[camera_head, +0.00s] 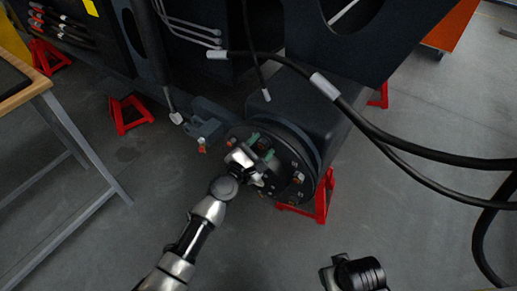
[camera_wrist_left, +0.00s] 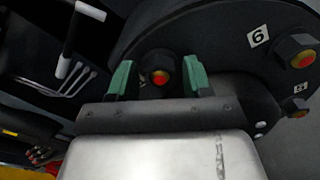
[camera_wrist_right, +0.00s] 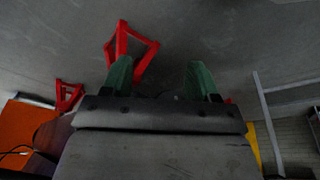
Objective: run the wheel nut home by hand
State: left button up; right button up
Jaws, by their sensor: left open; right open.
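The dark round wheel hub (camera_head: 309,166) faces my left arm in the head view, with several nuts on its face. My left gripper (camera_head: 261,147) is at the hub face with its green fingers apart. Another nut (camera_wrist_left: 298,52) is beside a label 6 (camera_wrist_left: 258,37), right of the gripper. My right gripper (camera_wrist_right: 160,80) is open and empty over the floor, away from the hub.
Red stands (camera_head: 321,198) and (camera_head: 128,115) are by the chassis (camera_head: 240,75). Thick black cables (camera_head: 400,142) cross the right side. A wood-topped table (camera_head: 28,92) stands at left.

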pick_arm(q)
grip_shut()
jog(key=shift+m, duration=0.3)
jog(key=m+b, duration=0.1)
jog(key=m, duration=0.3)
jog(key=shift+f+m, duration=0.1)
jog(key=shift+m, duration=0.3)
jog(key=m, duration=1)
jog(key=m+p, duration=0.1)
jog(key=shift+w+r+m, duration=0.1)
jog(key=shift+r+m, duration=0.15)
jog(key=shift+m, duration=0.15)
jog(key=shift+c, duration=0.8)
grip_release()
jog(key=shift+d+f, duration=0.1)
jog(key=shift+f, duration=0.05)
jog(key=o, duration=0.4)
jog(key=shift+c, duration=0.2)
pick_arm(e)
jog(key=shift+s, duration=0.1)
